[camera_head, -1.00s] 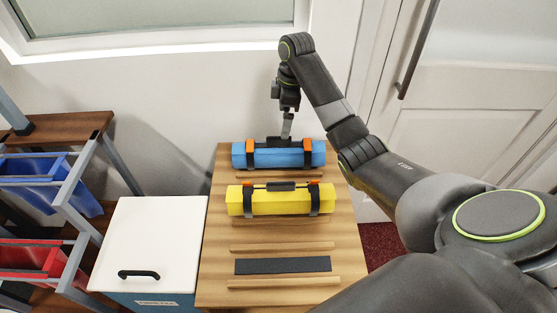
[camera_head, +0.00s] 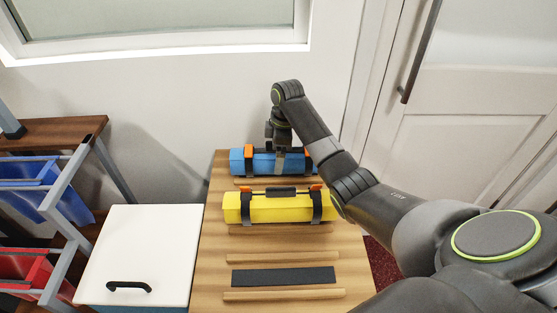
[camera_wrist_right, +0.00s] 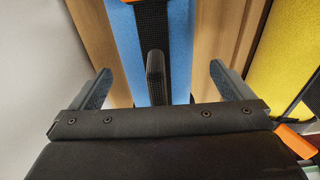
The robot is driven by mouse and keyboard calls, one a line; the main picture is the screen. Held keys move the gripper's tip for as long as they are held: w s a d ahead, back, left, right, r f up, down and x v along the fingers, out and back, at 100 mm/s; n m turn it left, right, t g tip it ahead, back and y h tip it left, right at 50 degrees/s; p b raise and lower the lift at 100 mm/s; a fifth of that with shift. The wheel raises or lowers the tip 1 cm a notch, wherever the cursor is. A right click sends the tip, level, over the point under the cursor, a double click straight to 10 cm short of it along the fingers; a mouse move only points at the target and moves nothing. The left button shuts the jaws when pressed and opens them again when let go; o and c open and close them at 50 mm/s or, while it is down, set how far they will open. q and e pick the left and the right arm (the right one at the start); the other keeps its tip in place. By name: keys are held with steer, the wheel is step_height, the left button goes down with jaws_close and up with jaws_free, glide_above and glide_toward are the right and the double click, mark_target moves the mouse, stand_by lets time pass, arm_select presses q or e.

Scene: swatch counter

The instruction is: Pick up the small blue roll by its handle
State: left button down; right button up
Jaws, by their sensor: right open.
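The blue roll (camera_head: 264,165) lies across the back of the wooden table, with dark straps and orange clips. In the right wrist view the blue roll (camera_wrist_right: 182,45) lies below my gripper. Its dark handle (camera_wrist_right: 155,75) stands up between the fingers. My right gripper (camera_head: 280,160) is over the roll in the head view. In the wrist view my right gripper (camera_wrist_right: 160,86) is open, one finger on each side of the handle, with gaps on both sides. My left gripper is not in view.
A yellow roll (camera_head: 270,210) lies just in front of the blue one. Wooden strips and a dark strip (camera_head: 283,276) lie nearer on the table (camera_head: 215,235). A white-lidded box (camera_head: 140,245) and a rack with blue and red bins (camera_head: 40,185) stand left. A wall is behind.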

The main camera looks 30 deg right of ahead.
steer(key=shift+f, duration=0.55)
